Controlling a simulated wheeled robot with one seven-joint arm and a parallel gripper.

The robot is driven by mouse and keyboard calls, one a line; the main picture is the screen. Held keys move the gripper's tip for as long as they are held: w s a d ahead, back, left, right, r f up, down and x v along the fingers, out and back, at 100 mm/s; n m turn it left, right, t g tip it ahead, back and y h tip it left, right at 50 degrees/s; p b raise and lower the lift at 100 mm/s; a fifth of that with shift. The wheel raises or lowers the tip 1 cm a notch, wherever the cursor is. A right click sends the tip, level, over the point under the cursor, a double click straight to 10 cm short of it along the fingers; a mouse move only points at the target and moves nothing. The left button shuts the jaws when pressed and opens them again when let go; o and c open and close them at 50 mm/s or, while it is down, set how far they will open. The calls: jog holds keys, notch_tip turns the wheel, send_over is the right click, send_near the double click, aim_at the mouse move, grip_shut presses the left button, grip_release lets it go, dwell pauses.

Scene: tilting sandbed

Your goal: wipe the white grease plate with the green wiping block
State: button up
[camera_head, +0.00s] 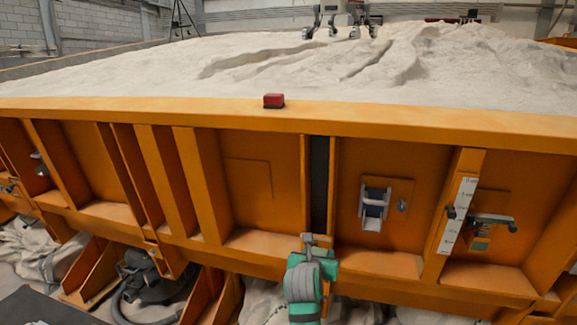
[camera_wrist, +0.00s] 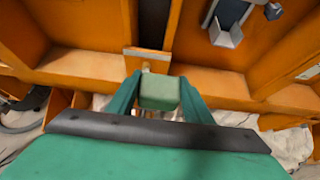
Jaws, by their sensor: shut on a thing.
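The green wiping block (camera_wrist: 161,93) is between the two teal fingers of my gripper (camera_wrist: 160,97) in the wrist view, and the gripper is shut on it. Just beyond the block, a small pale plate (camera_wrist: 147,53) with a small light fitting below it sits at the orange ledge; it may be the grease plate, and its lower part is partly hidden by the block. I cannot tell whether they touch. In the head view my gripper (camera_head: 318,257) is at the lower beam of the orange sandbed wall, below the dark vertical strip. My arm hides the plate there.
The orange wall (camera_head: 240,150) has protruding ribs and ledges. A metal holder (camera_head: 374,205), a white scale strip (camera_head: 458,215) and a black lever (camera_head: 490,222) are to the right. A red box (camera_head: 273,101) sits on the rim. A dark machine with a hose (camera_head: 150,285) stands lower left.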

jog(key=s+a+f, duration=0.3)
jog(key=s+f, duration=0.1)
jog(key=f, duration=0.4)
jog(key=s+a+f, duration=0.2)
jog(key=s+f, duration=0.1)
jog(key=f, duration=0.6)
jog(key=s+a+f, duration=0.3)
jog(key=s+f, duration=0.1)
jog(key=f, duration=0.4)
jog(key=s+a+f+n+y, duration=0.1)
jog(key=s+f+n+y, duration=0.2)
jog(key=s+f, duration=1.4)
jog(key=s, duration=0.2)
jog(key=shift+s+a+f+y, duration=0.25)
jog(key=shift+s+f+y, duration=0.05)
